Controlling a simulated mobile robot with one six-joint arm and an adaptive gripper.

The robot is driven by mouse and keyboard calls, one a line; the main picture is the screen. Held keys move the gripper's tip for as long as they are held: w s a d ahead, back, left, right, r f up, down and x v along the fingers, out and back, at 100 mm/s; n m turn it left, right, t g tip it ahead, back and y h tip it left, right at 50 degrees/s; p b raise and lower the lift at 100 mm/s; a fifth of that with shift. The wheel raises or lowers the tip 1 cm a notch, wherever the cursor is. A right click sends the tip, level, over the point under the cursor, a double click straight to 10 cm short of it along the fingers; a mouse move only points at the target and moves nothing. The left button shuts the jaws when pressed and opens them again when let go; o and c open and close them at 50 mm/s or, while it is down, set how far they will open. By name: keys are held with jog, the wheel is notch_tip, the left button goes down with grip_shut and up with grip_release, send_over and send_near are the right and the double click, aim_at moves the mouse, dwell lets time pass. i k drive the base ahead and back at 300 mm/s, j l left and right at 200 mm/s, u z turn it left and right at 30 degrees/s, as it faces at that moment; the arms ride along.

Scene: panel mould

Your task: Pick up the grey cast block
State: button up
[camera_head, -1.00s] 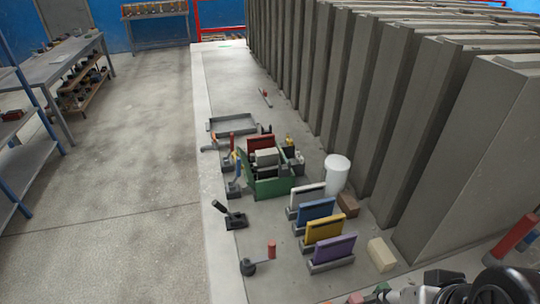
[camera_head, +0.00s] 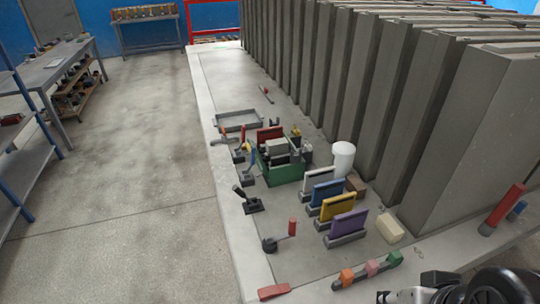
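A pale grey block (camera_head: 277,146) sits in the green-walled mould (camera_head: 283,174) in the middle of the bench, and its top shows above the green front wall. Its lower part is hidden by that wall. A dark and silver end of my arm, likely with my gripper (camera_head: 392,296), shows at the bottom right edge. It is well in front of and to the right of the mould, apart from the block. The fingers cannot be made out.
White, blue, yellow and purple plates (camera_head: 347,225) stand in holders in front of the mould. Tall grey panels (camera_head: 470,130) wall off the right side. A lever (camera_head: 248,200) stands front left.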

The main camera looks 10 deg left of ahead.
aim_at(276, 146)
jog(key=j+z, duration=0.15)
jog(key=j, duration=0.25)
jog(key=k+j+z, duration=0.15)
jog(key=j, duration=0.25)
jog(key=j+z, duration=0.15)
jog(key=j, duration=0.2)
jog(key=k+j+z, duration=0.15)
jog(key=j, duration=0.25)
jog(key=k+j+z, duration=0.15)
jog(key=j, duration=0.2)
jog(key=k+j+z, duration=0.15)
jog(key=j, duration=0.15)
jog(key=i+j+z, duration=0.2)
jog(key=i+j, duration=0.15)
jog(key=j, duration=0.3)
jog(key=i+j+z, duration=0.1)
jog(key=j, duration=0.25)
jog(key=i+j+z, duration=0.1)
jog(key=i+j, duration=0.15)
jog(key=j, duration=0.15)
jog(key=i+j+z, duration=0.1)
jog(key=j, duration=0.25)
jog(key=i+j+z, duration=0.1)
jog(key=j, duration=0.3)
jog(key=i+j+z, duration=0.1)
jog(key=j, duration=0.3)
jog(key=i+j, duration=0.25)
jog(key=i, duration=0.1)
